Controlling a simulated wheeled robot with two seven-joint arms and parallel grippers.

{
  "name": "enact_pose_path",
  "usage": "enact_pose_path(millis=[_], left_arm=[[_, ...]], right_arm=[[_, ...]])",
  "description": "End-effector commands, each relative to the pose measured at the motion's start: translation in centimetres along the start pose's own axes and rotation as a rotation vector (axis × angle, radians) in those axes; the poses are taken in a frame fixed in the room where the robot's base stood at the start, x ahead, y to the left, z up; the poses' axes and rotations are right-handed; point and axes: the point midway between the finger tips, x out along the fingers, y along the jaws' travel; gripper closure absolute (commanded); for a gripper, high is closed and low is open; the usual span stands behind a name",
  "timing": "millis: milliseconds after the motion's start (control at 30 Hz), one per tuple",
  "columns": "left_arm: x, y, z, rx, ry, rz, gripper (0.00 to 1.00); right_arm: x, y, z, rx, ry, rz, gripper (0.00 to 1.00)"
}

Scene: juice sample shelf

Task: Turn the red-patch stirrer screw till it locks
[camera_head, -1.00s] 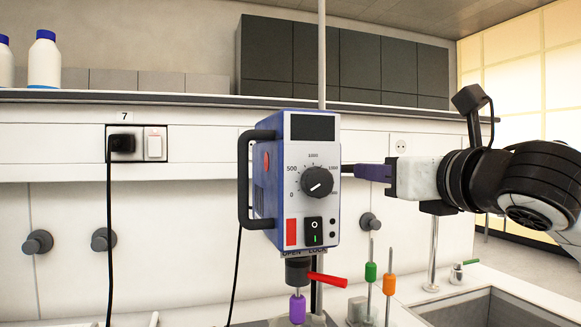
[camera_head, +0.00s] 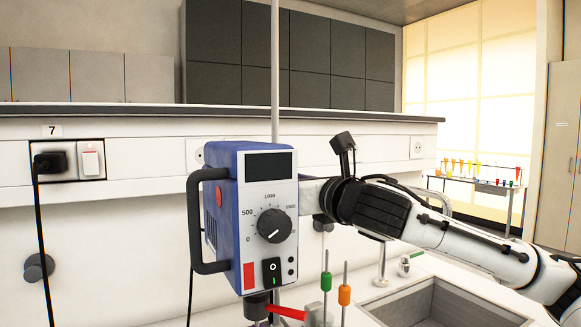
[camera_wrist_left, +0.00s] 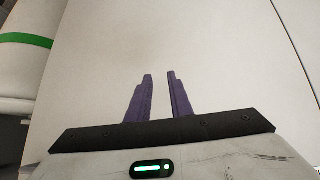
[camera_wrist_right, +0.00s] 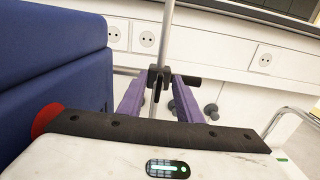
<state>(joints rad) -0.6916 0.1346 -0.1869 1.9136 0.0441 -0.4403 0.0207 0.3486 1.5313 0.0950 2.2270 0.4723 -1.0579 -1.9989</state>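The blue overhead stirrer (camera_head: 222,215) hangs on a vertical metal rod (camera_head: 275,70), with a red patch (camera_head: 249,276) low on its front face. A red lever (camera_head: 287,313) sticks out to the right below it. In the right wrist view a black clamp (camera_wrist_right: 158,80) with a dark screw knob (camera_wrist_right: 188,80) sits on the rod. My right gripper (camera_wrist_right: 158,78) is open, its purple fingers on either side of the clamp; contact cannot be told. In the head view its fingers are hidden behind the stirrer. My left gripper (camera_wrist_left: 159,75) is open and empty, seen only in its wrist view.
A green-handled tool (camera_head: 326,283) and an orange-handled tool (camera_head: 344,294) stand right of the stirrer. A sink (camera_head: 430,305) lies beyond them. The stirrer's blue housing (camera_wrist_right: 60,60) is close on the left in the right wrist view. A black cable (camera_head: 41,240) hangs at left.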

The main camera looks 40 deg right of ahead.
Motion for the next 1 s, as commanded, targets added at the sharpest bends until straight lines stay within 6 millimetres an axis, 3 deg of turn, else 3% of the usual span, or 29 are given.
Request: enact_pose_path(millis=[400,600,1000], left_arm=[[-0.08,-0.08,-0.87,0.001,0.013,0.000,0.81],[-0.09,0.05,-0.78,0.002,0.010,0.002,0.81],[-0.01,0.15,-0.22,0.001,0.002,0.003,0.81]], right_arm=[[0.37,0.03,-0.15,-0.001,0.001,0.001,0.70],[0.36,0.03,-0.12,-0.001,0.001,0.000,1.00],[0.34,-0.06,-0.14,0.059,0.000,0.000,1.00]])
